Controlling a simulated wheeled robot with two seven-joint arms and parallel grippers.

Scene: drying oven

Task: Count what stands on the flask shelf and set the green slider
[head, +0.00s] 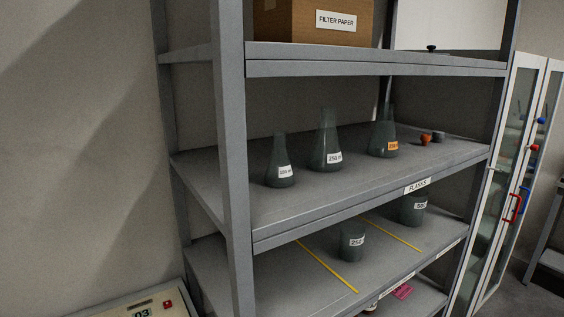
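The flask shelf (330,205) is the grey metal shelf with a "FLASKS" label (417,186) on its front edge. Three dark glass conical flasks stand upright on it: a smaller left flask (280,155) with a white label, a taller middle flask (325,135) with a white label, and a right flask (383,125) with an orange label. Right of them are two small stopper-like things, one red-orange (425,140) and one dark grey (438,136). No green slider shows. Neither of my grippers is in view.
The shelf below holds two beakers (352,240) (414,208) and yellow divider lines (330,268). A "FILTER PAPER" box (285,22) stands above. A glass-door cabinet (510,180) with a red handle (516,208) stands right.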

